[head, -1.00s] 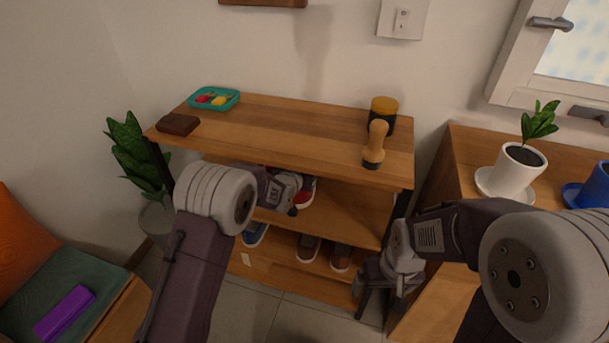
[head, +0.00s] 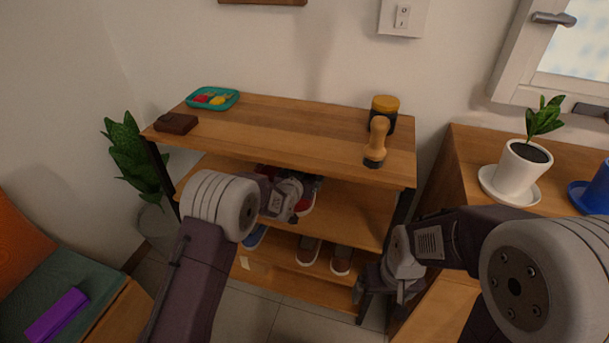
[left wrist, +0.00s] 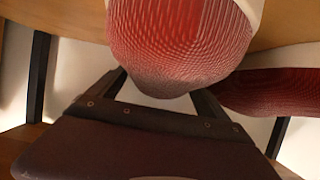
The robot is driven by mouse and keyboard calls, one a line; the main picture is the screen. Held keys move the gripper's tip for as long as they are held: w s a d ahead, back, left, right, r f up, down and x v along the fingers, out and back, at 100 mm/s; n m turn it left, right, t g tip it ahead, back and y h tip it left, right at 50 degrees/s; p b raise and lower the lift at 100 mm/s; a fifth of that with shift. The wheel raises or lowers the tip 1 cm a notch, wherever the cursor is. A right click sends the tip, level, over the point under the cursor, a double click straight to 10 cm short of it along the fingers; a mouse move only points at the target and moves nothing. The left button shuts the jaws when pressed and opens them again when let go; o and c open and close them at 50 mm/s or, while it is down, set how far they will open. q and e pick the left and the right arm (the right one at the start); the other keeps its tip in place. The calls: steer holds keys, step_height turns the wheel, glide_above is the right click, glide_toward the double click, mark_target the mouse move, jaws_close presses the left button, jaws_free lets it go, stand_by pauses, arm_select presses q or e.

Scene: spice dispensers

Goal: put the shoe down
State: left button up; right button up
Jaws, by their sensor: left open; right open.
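A red shoe (head: 305,204) with a pale edge is at the middle shelf, partly hidden behind my left gripper (head: 291,208). In the left wrist view the red shoe (left wrist: 180,45) fills the top centre, its rounded end close to the jaws. My left gripper (left wrist: 158,98) is open, with one finger on either side of that end. I cannot tell whether a finger touches it. A second, dark red shoe (left wrist: 275,92) lies beside it at the right. My right gripper (head: 381,288) is open and empty, low by the rack's right leg.
Brown shoes (head: 341,260) and a blue shoe (head: 256,237) stand on the bottom shelf. A cabinet is at right.

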arm_select(q)
steer(key=shift+r, duration=0.2)
steer(key=shift+s+r, duration=0.1)
steer(key=shift+s, duration=0.15)
steer(key=p+v, duration=0.3)
steer(key=v, duration=0.7)
steer(key=shift+s+a+r, duration=0.1)
steer(key=shift+a+r, duration=0.05)
steer(key=shift+r, duration=0.05)
steer(key=shift+s+a+r, duration=0.1)
steer(key=shift+s+a, duration=0.05)
steer(key=shift+s, duration=0.35)
